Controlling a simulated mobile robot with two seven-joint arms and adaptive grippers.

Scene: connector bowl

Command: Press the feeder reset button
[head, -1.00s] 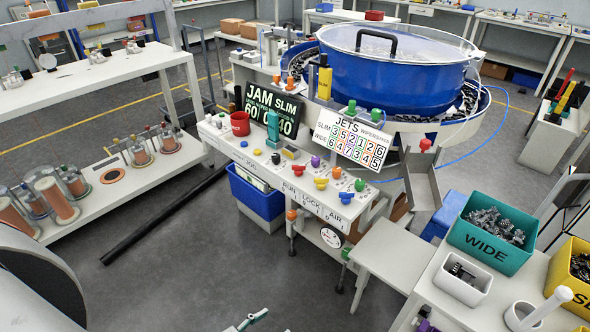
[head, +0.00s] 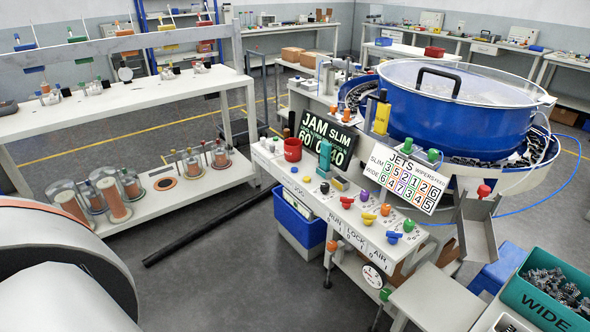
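A white control console (head: 268,163) stands in front of the blue bowl feeder (head: 440,110). The front edge reads RUN, LOCK and AIR, with JOG further left. I cannot read a reset label, so I cannot tell which is the feeder reset button. Neither of my grippers is in view; only a rounded white part of my body shows at lower left.
A JAM/SLIM display (head: 324,136) and a JETS number board (head: 406,180) stand behind the console top. A red cup (head: 292,149) sits at its left end. A blue bin (head: 298,222) stands below. A teal WIDE bin (head: 545,300) is at lower right.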

